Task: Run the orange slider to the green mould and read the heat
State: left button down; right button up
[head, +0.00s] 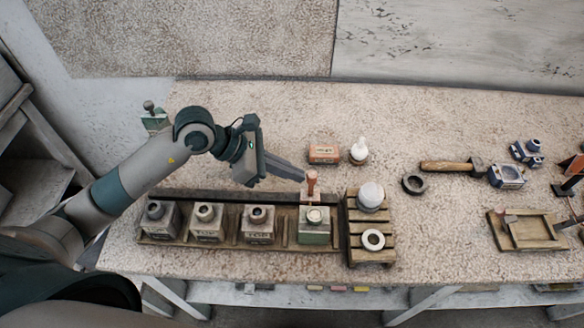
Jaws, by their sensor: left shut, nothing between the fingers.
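The orange slider (312,184) stands upright at the back of the long rack (181,195), directly behind the green mould (315,237). The green mould is the rightmost block in the rack and has a pale round top. Grey blocks with round openings, such as the nearest one (258,231), stand to its left. My left gripper (302,176) is shut and empty, its tips right beside the slider's upper part on the left; I cannot tell whether they touch it. My right gripper is not in view. I cannot make out a heat reading.
A slatted wooden stand (356,241) right of the rack holds a white sphere (371,195) and a white ring (373,239). Behind are an orange-brown box (323,153) and a white bottle (359,150). A mallet (455,167), dark ring (413,184) and wooden tray (500,238) lie right.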

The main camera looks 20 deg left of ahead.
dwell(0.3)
pick_arm(q)
jog(key=shift+w+d+b, duration=0.3)
jog(key=shift+d+b, duration=0.4)
jog(key=shift+d, duration=0.05)
jog(key=shift+a+f, duration=0.1)
jog(key=shift+a, duration=0.1)
